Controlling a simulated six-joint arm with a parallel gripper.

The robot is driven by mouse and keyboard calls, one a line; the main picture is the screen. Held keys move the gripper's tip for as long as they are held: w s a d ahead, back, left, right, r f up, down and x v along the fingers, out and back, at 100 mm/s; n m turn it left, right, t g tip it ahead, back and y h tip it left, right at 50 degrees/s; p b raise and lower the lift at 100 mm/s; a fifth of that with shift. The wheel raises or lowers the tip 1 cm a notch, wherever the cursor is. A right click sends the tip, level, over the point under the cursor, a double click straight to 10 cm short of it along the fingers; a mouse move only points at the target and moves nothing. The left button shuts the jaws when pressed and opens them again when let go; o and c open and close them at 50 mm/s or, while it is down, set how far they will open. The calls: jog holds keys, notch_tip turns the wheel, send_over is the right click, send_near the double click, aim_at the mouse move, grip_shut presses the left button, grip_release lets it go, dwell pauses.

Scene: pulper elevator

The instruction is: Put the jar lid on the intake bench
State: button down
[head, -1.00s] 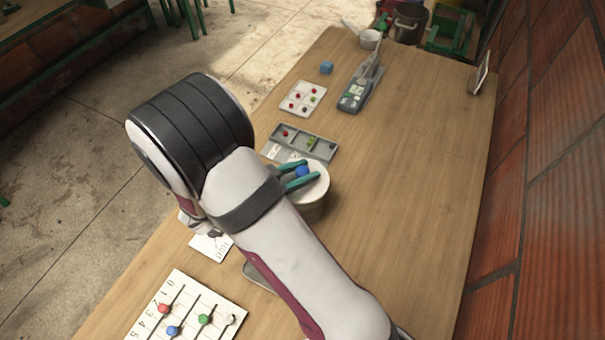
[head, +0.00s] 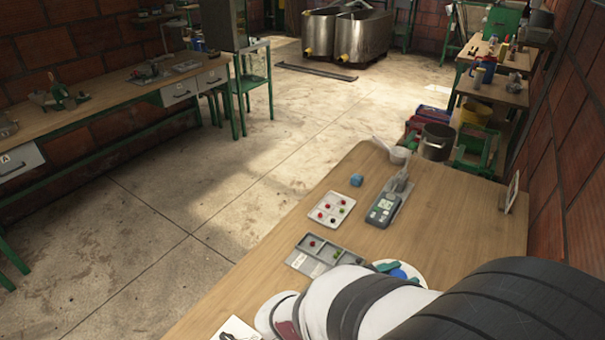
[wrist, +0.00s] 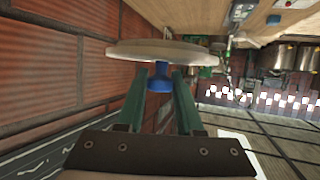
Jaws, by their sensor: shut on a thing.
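The jar lid is a pale round disc with a blue knob. In the wrist view the lid (wrist: 185,51) is seen nearly edge-on, with its blue knob (wrist: 160,82) between the teal fingers of my gripper (wrist: 160,74). My gripper is shut on the knob. In the head view my arm hides much of the lid (head: 417,269), and the gripper (head: 396,270) shows only in part, over the near wooden table (head: 450,220). A second wooden bench (head: 100,102) with drawers stands at the left. I cannot tell which bench is the intake bench.
Open concrete floor (head: 200,200) lies between the benches. A brick wall (head: 565,180) borders the right.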

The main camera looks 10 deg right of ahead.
jog(key=w+a+r+n+t+y, duration=0.4)
jog(key=w+a+r+n, duration=0.15)
jog(key=r, duration=0.25)
jog(key=w+a+r+n+t+y, duration=0.4)
jog(key=w+a+r+n+y, duration=0.15)
jog(key=r, duration=0.35)
jog(key=d+f+n+y, duration=0.3)
jog(key=d+f+y, duration=0.1)
jog(key=w+a+f+n+g+y, duration=0.7)
jog(key=w+a+f+n+y, duration=0.4)
jog(key=f, duration=0.2)
jog(key=s+a+f+n+g, duration=0.1)
jog(key=f+n+g, duration=0.1)
jog(key=f, duration=0.5)
jog(key=s+a+f+n+g+y, duration=0.1)
jog(key=f+n+g, duration=0.1)
jog(key=f, duration=0.5)
jog(key=s+a+f+n+g, duration=0.1)
jog(key=f+n+g, duration=0.1)
jog(key=f, duration=0.5)
jog(key=shift+a+f+y, duration=0.15)
jog(key=shift+a+y, duration=0.1)
jog(key=shift+a, duration=0.15)
jog(key=shift+f, duration=0.25)
jog(key=shift+f, duration=0.35)
